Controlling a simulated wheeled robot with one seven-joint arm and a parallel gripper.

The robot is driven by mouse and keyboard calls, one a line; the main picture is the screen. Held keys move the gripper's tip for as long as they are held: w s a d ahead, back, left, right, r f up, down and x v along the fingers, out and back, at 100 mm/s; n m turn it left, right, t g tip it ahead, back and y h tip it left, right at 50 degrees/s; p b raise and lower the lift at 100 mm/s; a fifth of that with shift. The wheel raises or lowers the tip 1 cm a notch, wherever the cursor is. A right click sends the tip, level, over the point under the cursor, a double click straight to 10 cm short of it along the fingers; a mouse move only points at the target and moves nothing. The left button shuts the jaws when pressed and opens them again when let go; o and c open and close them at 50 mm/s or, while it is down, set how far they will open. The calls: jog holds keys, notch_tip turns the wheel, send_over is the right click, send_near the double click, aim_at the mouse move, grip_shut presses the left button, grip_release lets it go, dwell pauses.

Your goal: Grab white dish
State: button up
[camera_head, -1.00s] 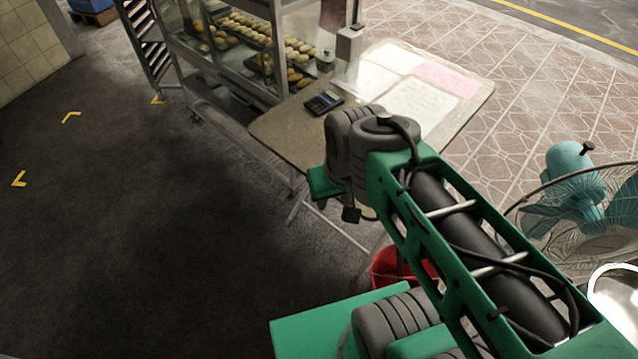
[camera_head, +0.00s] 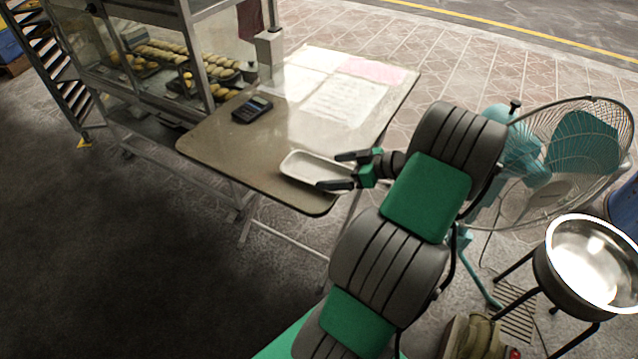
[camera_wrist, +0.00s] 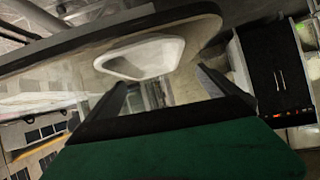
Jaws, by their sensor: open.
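The white dish (camera_head: 316,168) is a shallow rectangular tray lying near the front right corner of the brown table (camera_head: 225,150). My gripper (camera_head: 344,171) is open at the dish's right end in the head view, with its two dark fingers apart. Part of the dish's right end is hidden behind the fingers. In the wrist view the white dish (camera_wrist: 142,57) is ahead of the two fingertips (camera_wrist: 160,80), slightly left of their middle. No part of the dish is visibly gripped.
A calculator (camera_head: 252,109) and papers (camera_head: 345,99) lie on the table. A glass display case (camera_head: 170,70) with buns stands at the left. A teal fan (camera_head: 572,150) and a metal bowl (camera_head: 592,262) on a stand are at the right. Dark floor at the left is clear.

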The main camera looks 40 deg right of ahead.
aim_at(323, 176)
jog(key=shift+s+d+f+t, duration=0.2)
jog(key=shift+s+d+t, duration=0.1)
jog(key=shift+s+d, duration=0.3)
jog(key=shift+s+d+f+t, duration=0.2)
jog(key=shift+s+d+t, duration=0.1)
jog(key=shift+s+d, duration=0.2)
jog(key=x, duration=0.7)
jog(key=shift+w, duration=0.35)
jog(key=shift+r+h, duration=0.1)
jog(key=shift+h, duration=0.2)
jog(key=shift+c, duration=0.2)
jog(key=c, duration=1.2)
jog(key=shift+o, duration=0.2)
jog(key=shift+r, duration=0.1)
